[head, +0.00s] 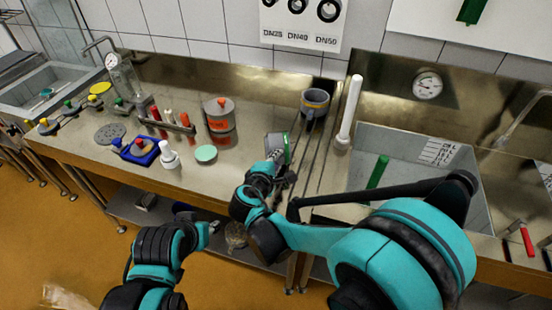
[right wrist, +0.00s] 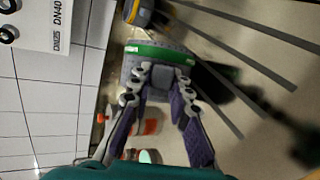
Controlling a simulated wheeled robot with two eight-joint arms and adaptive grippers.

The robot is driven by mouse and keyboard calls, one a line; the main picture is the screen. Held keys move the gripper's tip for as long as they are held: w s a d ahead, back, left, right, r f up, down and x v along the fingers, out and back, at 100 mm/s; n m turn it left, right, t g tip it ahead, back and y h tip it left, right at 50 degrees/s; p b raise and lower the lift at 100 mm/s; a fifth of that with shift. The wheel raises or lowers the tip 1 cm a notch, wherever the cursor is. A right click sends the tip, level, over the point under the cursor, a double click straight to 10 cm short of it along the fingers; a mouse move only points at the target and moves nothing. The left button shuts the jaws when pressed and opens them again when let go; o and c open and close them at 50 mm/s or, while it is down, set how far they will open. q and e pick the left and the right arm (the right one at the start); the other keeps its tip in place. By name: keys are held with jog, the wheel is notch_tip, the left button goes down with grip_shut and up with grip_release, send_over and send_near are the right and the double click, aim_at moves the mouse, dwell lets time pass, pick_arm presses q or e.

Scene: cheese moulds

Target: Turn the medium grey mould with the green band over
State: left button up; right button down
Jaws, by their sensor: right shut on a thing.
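The grey mould with the green band (head: 276,149) is near the middle of the steel counter, lying over on its side. My right gripper (head: 277,172) is shut on it. In the right wrist view the mould (right wrist: 157,70) sits between the fingertips of my right gripper (right wrist: 160,82), with the green band (right wrist: 160,53) across its far part. I cannot tell whether the mould touches the counter. My left gripper (head: 212,228) is low in front of the counter's front edge, small and partly hidden by its own arm; its fingers are unclear.
Left are a stack with orange bands (head: 220,118), a pale green disc (head: 206,154) and a white bottle (head: 168,156).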

aim_at(274, 147)
jog(key=n, duration=0.3)
jog(key=shift+w+a+r+n, duration=0.1)
jog(key=shift+w+r+n, duration=0.1)
jog(key=shift+r+n, duration=0.15)
jog(key=n, duration=0.2)
jog(key=r+n, duration=0.1)
jog(key=n, duration=0.2)
jog(key=a+n, duration=0.1)
jog(key=n, duration=0.2)
jog(key=shift+w+r, duration=0.2)
jog(key=shift+w, duration=0.2)
jog(key=n, duration=0.2)
jog(key=a+n, duration=0.1)
jog(key=n, duration=0.1)
jog(key=shift+w, duration=0.15)
